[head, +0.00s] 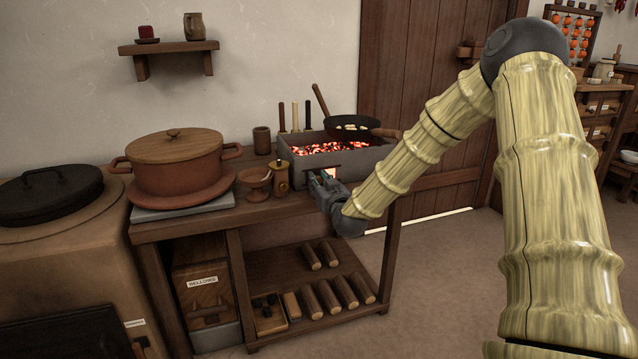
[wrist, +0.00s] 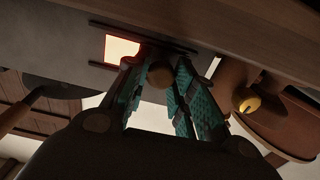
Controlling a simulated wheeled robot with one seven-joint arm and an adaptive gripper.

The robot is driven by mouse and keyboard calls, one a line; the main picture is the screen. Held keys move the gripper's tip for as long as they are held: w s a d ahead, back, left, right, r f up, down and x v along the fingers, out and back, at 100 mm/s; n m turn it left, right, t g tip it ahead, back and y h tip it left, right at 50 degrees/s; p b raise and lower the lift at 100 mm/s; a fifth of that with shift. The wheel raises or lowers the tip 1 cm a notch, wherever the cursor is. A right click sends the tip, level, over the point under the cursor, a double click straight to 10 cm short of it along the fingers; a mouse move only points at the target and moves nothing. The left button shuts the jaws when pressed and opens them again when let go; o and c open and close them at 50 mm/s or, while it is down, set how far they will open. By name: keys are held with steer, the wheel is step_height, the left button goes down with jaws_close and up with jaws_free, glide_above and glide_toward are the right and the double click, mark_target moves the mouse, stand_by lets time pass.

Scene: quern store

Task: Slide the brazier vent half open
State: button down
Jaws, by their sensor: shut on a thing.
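The brazier (head: 365,163) is a grey box of glowing coals on the wooden bench. A bright opening (head: 332,172) shows in its front face, partly hidden by my gripper (head: 322,181). In the wrist view the brazier front has a lit, red-edged opening (wrist: 121,49) between two dark rails. A round wooden knob (wrist: 160,75) sits beside the opening, between my gripper's teal fingers (wrist: 158,82). My gripper is shut on this knob. The vent's sliding plate is mostly hidden behind the fingers, so how far it covers the opening is hard to tell.
A small mustard-coloured jar (head: 281,179) and a reddish footed bowl (head: 256,182) stand just left of my gripper. A lidded pot (head: 175,168) stands farther left. Logs (head: 330,296) lie on the shelf below. Open floor lies to the right.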

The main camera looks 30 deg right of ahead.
steer(key=shift+d, duration=0.1)
steer(key=shift+s+d+r+p, duration=0.2)
steer(key=shift+d+p, duration=0.45)
steer(key=shift+d, duration=0.05)
steer(key=shift+s+d+f, duration=0.1)
steer(key=shift+d+f, duration=0.05)
steer(key=shift+d, duration=0.3)
steer(key=c, duration=1.2)
jaws_free()
steer(key=v, duration=1.2)
steer(key=shift+f, duration=0.1)
